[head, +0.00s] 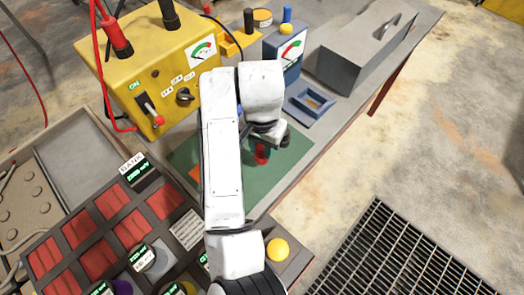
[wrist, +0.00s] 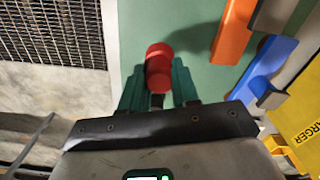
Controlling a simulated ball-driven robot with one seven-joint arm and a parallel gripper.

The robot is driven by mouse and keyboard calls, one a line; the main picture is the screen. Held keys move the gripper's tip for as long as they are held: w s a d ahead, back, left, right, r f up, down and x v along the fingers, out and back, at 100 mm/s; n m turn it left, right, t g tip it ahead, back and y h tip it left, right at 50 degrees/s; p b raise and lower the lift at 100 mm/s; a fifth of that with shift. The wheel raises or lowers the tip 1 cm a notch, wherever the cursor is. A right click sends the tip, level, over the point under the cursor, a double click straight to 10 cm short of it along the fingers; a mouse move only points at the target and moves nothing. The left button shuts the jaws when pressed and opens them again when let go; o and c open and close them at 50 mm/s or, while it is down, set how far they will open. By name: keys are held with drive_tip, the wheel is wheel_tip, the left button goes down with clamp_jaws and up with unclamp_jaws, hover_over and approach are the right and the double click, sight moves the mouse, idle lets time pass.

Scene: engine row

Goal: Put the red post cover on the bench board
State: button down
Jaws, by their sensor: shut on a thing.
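The red post cover (head: 261,157) is between the teal fingers of my gripper (head: 259,147), over the green bench board (head: 293,158). In the wrist view the red cover (wrist: 158,66) sits between both fingers of my gripper (wrist: 158,88), which are shut on it. The green board (wrist: 190,18) fills the area behind it. I cannot tell whether the cover touches the board. My arm hides the left middle of the board in the head view.
An orange block (wrist: 234,30) and a blue block (wrist: 262,70) lie beside the cover. A yellow charger box (head: 155,65), a blue meter (head: 288,50) and a grey toolbox (head: 365,45) stand behind. A yellow ball-like knob (head: 278,249) is near the front edge. A floor grate (head: 400,255) lies right.

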sight(262, 152)
drive_tip(key=shift+w+f, duration=0.4)
drive_tip(key=shift+f, duration=0.05)
drive_tip(key=shift+f+p, duration=0.5)
drive_tip(key=shift+f, duration=1.05)
drive_tip(key=c, duration=0.8)
unclamp_jaws()
drive_tip(key=shift+f, duration=0.1)
wheel_tip(262, 152, up, 12)
drive_tip(key=shift+r, duration=0.15)
drive_tip(key=shift+d, duration=0.15)
